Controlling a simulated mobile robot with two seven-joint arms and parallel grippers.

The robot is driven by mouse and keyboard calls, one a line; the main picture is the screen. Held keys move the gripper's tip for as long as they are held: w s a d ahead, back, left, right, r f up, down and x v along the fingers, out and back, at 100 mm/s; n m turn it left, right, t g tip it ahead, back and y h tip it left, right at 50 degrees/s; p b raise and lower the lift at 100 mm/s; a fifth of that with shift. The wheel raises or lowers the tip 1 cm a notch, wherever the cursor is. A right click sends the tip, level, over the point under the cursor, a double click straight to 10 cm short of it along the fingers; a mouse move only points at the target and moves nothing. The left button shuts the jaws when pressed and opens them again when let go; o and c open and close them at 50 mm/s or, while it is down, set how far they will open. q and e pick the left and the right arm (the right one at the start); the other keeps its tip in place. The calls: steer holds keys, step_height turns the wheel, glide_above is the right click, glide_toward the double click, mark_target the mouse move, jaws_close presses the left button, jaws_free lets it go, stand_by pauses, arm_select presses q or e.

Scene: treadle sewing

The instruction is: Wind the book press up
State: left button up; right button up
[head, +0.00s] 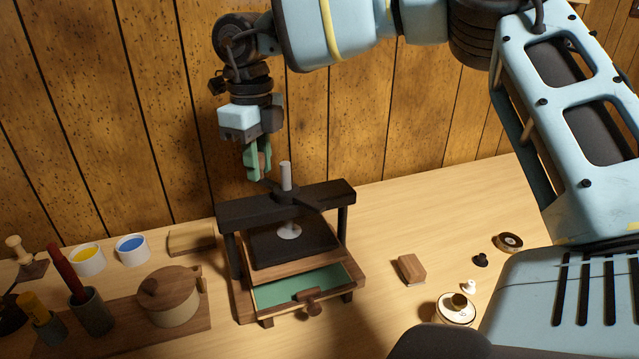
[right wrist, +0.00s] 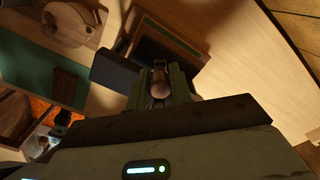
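The book press (head: 250,214) stands on the table, with a black crossbeam and a pale screw (head: 286,176) rising above it. A dark handle bar crosses the screw just above the beam. The dark platen (head: 275,250) is well below the beam, over a brown layer. My right gripper (head: 258,168) points down at the far-left end of the handle. Its green fingers are closed around a brown wooden knob, which also shows between the fingers in the right wrist view (right wrist: 160,82). My left gripper is not in view.
A green-lined drawer (head: 285,289) with a wooden knob sticks out at the press's front. A lidded round box (head: 170,300), brush cups and paint pots (head: 132,248) stand left. A wooden block (head: 411,268) and small round items lie right. The wood-panelled wall is close behind.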

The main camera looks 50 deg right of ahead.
steer(key=o, duration=0.5)
steer(key=shift+r, duration=0.1)
steer(key=shift+c, duration=0.2)
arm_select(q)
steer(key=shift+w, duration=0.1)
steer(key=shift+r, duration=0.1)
arm_select(e)
steer(key=shift+r+p, duration=1.75)
steer(key=shift+r, duration=1.05)
steer(key=shift+d+r+p, duration=0.1)
steer(key=shift+r+p, duration=0.35)
steer(key=shift+r, duration=0.3)
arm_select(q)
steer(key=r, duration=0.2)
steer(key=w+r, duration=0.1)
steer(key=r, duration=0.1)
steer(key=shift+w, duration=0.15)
arm_select(e)
steer(key=shift+f, duration=0.1)
